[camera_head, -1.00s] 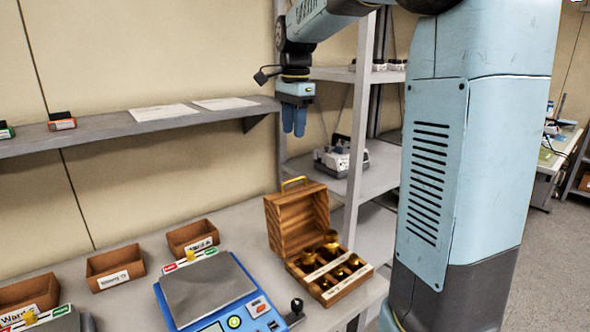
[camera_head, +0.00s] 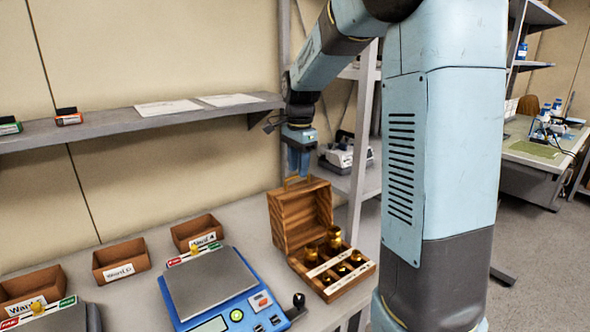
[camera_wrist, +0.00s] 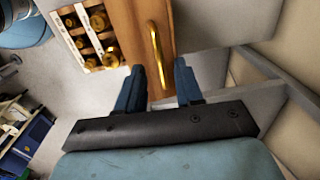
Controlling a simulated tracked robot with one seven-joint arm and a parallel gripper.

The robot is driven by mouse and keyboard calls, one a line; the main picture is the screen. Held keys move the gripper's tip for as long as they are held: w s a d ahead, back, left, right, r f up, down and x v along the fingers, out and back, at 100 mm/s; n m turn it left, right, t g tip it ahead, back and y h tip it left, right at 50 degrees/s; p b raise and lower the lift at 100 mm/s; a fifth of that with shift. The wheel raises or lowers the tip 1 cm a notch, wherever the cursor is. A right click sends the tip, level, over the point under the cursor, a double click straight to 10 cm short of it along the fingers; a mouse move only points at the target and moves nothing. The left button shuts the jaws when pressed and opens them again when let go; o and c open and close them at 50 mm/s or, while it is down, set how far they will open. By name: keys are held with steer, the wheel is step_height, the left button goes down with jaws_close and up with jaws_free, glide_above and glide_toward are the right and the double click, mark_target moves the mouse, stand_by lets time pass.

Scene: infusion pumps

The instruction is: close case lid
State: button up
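The wooden case (camera_head: 303,215) stands on the bench with its lid upright and open. Brass weights (camera_head: 335,240) sit in its lower tray, and they also show in the wrist view (camera_wrist: 98,22). A brass handle (camera_head: 295,181) is on the lid's upper edge. My gripper (camera_head: 299,174) is just above and behind the lid's top, pointing down. In the wrist view my gripper (camera_wrist: 160,72) has its two blue fingers apart, with the handle (camera_wrist: 156,55) ahead between them. Nothing is held. I cannot tell whether the fingers touch the lid.
A blue scale (camera_head: 210,290) is left of the case. Small wooden bins (camera_head: 120,260) line the bench's back. A wall shelf (camera_head: 150,122) runs behind, and a rack post (camera_head: 362,130) stands close to the right of my gripper.

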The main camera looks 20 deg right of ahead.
steer(key=shift+f, duration=0.65)
steer(key=shift+c, duration=0.3)
jaws_close()
stand_by(0.6)
